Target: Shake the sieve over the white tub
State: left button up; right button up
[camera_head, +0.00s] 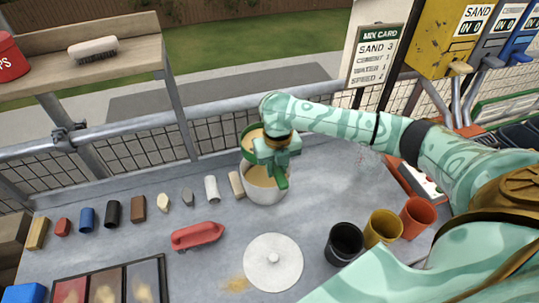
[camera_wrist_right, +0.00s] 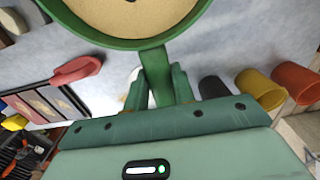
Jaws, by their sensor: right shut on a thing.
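The green-rimmed sieve (camera_head: 246,134) holds tan sand, with a dark speck showing in it in the right wrist view (camera_wrist_right: 137,42). My right gripper (camera_wrist_right: 155,82) is shut on the sieve's green handle; it also shows in the head view (camera_head: 277,160). The white tub (camera_head: 264,196) stands on the grey table with tan material inside. The sieve is above the tub's back side, and my gripper and the handle hide part of the tub's opening. My left gripper is not in view.
A round white lid (camera_head: 273,268) lies in front of the tub, beside spilled sand. Black (camera_head: 344,244), yellow (camera_head: 384,227) and orange (camera_head: 417,216) cups stand to the right. A red float (camera_head: 197,236) and a row of small pieces lie left. A mesh rail runs behind.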

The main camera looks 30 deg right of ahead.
jog(key=s, duration=0.2)
jog(key=shift+s+a, duration=0.25)
jog(key=shift+s, duration=0.15)
jog(key=shift+w+d, duration=0.2)
jog(key=shift+w, duration=0.55)
jog(key=shift+w+d, duration=0.15)
jog(key=shift+w, duration=0.6)
jog(key=shift+s, duration=0.25)
jog(key=shift+s+a+f, duration=0.1)
jog(key=shift+s+a, duration=0.1)
jog(key=shift+s, duration=0.4)
jog(key=shift+s+a, duration=0.15)
jog(key=shift+s, duration=0.4)
jog(key=shift+w, duration=0.3)
jog(key=shift+w+d, duration=0.15)
jog(key=shift+w, duration=0.4)
jog(key=shift+w+d, duration=0.15)
jog(key=shift+w, duration=0.35)
jog(key=shift+w+d, duration=0.1)
jog(key=shift+w, duration=0.25)
